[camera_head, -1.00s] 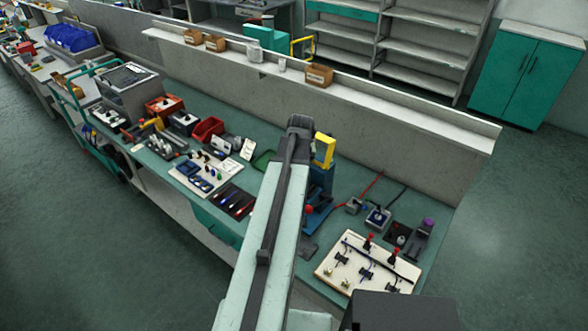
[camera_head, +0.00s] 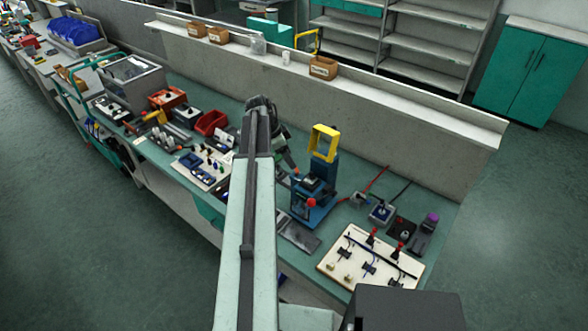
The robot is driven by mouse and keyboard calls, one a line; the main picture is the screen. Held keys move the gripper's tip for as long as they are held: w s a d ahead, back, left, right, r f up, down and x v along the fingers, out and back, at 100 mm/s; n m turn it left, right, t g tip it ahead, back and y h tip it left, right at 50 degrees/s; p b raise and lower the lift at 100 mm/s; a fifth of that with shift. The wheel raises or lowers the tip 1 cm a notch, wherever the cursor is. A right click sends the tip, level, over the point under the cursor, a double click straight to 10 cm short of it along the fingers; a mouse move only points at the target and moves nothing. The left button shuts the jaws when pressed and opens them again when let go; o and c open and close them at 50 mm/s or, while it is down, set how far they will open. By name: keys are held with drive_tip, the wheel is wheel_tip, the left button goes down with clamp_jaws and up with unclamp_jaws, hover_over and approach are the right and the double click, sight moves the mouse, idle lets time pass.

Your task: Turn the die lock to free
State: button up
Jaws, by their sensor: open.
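A blue press (camera_head: 325,172) with a yellow frame (camera_head: 323,143) on top stands on the green bench, right of my arm. It has a red knob (camera_head: 311,203) low at its front. I cannot make out the die lock for certain at this size; small dark parts sit at the middle of the press. My gripper (camera_head: 293,172) hangs from the end of my arm, just left of the press. It is open and seems empty, with its fingertips small and hard to see. I cannot tell whether it touches the press.
A dark flat plate (camera_head: 298,235) lies in front of the press. A pale board (camera_head: 370,257) with red-topped levers and valves lies to the right, near small boxes and cables. A red bin (camera_head: 211,122) and tools are on the left. A grey wall (camera_head: 390,150) runs behind.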

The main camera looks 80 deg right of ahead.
sight(296, 170)
drive_tip(key=b+x, duration=0.4)
drive_tip(key=x, duration=0.1)
drive_tip(key=shift+w+f, duration=0.1)
drive_tip(key=shift+f, duration=0.2)
drive_tip(key=shift+s+f, duration=0.2)
drive_tip(key=shift+r, duration=0.1)
clamp_jaws()
